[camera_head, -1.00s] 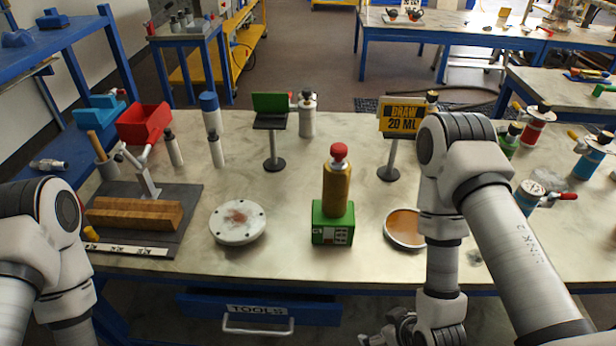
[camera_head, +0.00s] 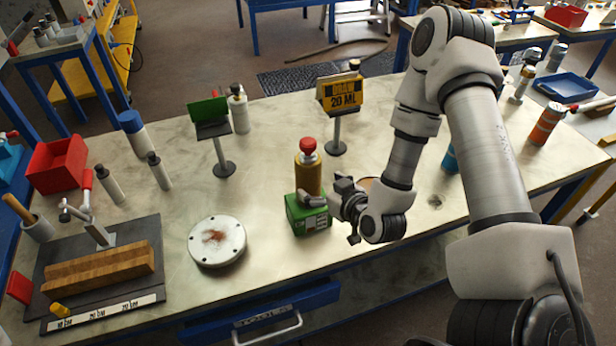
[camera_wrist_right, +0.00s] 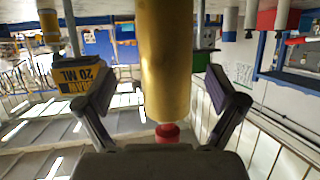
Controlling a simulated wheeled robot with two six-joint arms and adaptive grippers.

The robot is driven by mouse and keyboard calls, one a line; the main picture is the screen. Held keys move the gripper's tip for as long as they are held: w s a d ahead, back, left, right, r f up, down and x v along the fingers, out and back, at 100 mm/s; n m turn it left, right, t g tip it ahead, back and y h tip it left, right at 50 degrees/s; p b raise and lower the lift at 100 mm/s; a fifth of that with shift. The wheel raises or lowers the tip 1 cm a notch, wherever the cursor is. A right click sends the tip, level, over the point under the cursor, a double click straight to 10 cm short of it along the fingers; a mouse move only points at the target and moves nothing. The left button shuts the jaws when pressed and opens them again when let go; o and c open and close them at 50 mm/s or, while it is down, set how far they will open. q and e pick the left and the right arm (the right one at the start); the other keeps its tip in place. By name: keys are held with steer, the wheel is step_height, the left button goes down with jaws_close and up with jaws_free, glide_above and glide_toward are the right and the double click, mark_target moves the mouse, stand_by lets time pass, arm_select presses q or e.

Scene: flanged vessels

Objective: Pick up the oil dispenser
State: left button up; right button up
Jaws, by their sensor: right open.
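The oil dispenser, a golden-brown bottle with a red cap (camera_head: 308,172), stands upright on a green box (camera_head: 307,216) with a light front panel. My right gripper (camera_head: 321,195) is at the bottle's lower right side, just above the box, with one finger in front of the bottle. In the right wrist view the picture is upside down and the bottle (camera_wrist_right: 165,60) lies between the two spread fingers, with a gap visible on each side. The fingers do not appear to press on it. My left gripper is out of view.
A round white flange (camera_head: 216,241) lies left of the box. Behind stand a green sign (camera_head: 210,117) and a yellow "DRAW 20 ML" sign (camera_head: 342,94) on posts. A wooden block (camera_head: 98,270) sits on a dark board at left. A disc lies partly hidden behind my right gripper.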

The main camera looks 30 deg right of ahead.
steer(key=x, duration=0.2)
steer(key=a+p+x, duration=0.1)
steer(key=x, duration=0.2)
steer(key=shift+a+f, duration=0.1)
steer(key=shift+w+f, duration=0.2)
steer(key=shift+w, duration=0.05)
steer(key=shift+d, duration=0.3)
steer(key=shift+a, duration=0.15)
steer(key=c, duration=1.5)
steer(key=shift+c, duration=0.5)
steer(key=shift+r, duration=0.1)
